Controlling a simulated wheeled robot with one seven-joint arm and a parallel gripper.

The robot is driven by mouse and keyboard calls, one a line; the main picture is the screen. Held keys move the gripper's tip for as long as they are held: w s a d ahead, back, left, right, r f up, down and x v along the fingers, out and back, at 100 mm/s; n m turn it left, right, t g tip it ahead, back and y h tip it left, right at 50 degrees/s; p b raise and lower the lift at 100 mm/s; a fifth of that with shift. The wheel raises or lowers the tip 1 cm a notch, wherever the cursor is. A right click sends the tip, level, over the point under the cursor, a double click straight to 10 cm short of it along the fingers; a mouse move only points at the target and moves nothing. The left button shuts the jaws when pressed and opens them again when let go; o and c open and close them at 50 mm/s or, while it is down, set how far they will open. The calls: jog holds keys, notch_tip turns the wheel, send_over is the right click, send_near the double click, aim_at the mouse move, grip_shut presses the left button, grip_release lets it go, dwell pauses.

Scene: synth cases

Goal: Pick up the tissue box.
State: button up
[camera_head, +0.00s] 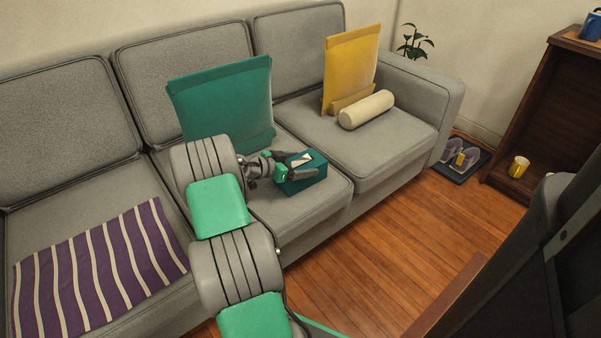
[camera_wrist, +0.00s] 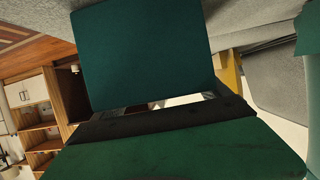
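The tissue box (camera_head: 316,182) is a dark teal box with a white tissue (camera_head: 302,160) at its top. In the head view it is at the front of the middle sofa seat; I cannot tell whether it touches the cushion. My gripper (camera_head: 297,167) is at the box, with dark fingers on its near upper side and by the tissue, hiding part of it. In the wrist view a broad teal face (camera_wrist: 140,50), seemingly the box, fills the upper middle. A dark-edged green part of my gripper covers the bottom. Whether the fingers press on the box is unclear.
A teal cushion (camera_head: 225,100) stands behind my gripper. A yellow cushion (camera_head: 350,65) and a cream bolster (camera_head: 367,109) are on the right seat. A striped purple blanket (camera_head: 95,265) lies on the left seat. A wooden shelf (camera_head: 530,110) stands right. The wooden floor (camera_head: 370,260) before the sofa is clear.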

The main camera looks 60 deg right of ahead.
jog(key=c, duration=0.9)
jog(key=shift+c, duration=0.6)
jog(key=shift+r, duration=0.15)
